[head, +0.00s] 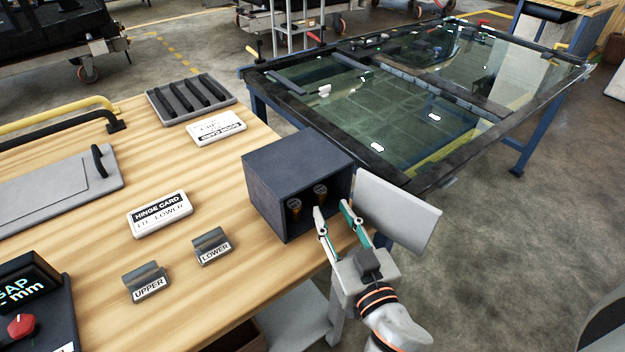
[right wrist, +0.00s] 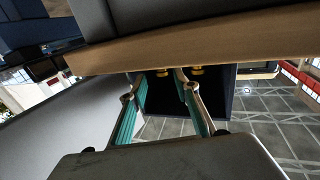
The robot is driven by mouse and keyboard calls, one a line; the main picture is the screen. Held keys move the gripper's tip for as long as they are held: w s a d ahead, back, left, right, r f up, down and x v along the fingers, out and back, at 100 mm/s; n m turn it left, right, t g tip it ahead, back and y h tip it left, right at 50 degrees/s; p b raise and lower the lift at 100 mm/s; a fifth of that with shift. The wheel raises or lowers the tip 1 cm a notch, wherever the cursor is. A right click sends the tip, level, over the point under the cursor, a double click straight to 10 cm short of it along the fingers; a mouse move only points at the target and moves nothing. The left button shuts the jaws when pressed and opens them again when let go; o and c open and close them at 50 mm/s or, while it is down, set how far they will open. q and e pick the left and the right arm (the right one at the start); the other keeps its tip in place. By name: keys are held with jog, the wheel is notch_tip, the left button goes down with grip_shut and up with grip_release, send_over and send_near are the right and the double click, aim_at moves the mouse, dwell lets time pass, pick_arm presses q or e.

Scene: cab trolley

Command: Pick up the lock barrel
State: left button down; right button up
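Two small barrels with grey round faces and brass bodies sit inside a dark open-fronted box (head: 290,172): a left barrel (head: 294,206) and a right barrel (head: 320,191). I cannot tell which one is the lock barrel. My right gripper (head: 331,207) is open and empty at the box's front opening, its left finger just in front of the right barrel. In the right wrist view, brass parts (right wrist: 162,72) and (right wrist: 196,71) show beyond the open fingers (right wrist: 157,86). My left gripper is not in view.
A light grey panel (head: 400,212), seemingly the box's door, stands close right of my right gripper. On the wooden table (head: 90,225) are a hinge card (head: 160,213), UPPER (head: 146,283) and LOWER (head: 212,246) holders, and a slotted tray (head: 190,98). A glass-topped frame (head: 400,100) stands behind.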

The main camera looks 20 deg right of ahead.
aim_at(323, 195)
jog(key=shift+w+a+r, duration=0.1)
jog(key=shift+w+r, duration=0.15)
jog(key=shift+w, duration=0.3)
jog(key=shift+w+r+p, duration=0.1)
jog(key=shift+w+p, duration=0.2)
jog(key=shift+w, duration=0.7)
jog(key=w, duration=0.3)
jog(key=shift+w+a+r, duration=0.1)
jog(key=shift+a+r, duration=0.05)
jog(key=shift+a, duration=0.1)
jog(key=shift+w, duration=0.5)
grip_shut()
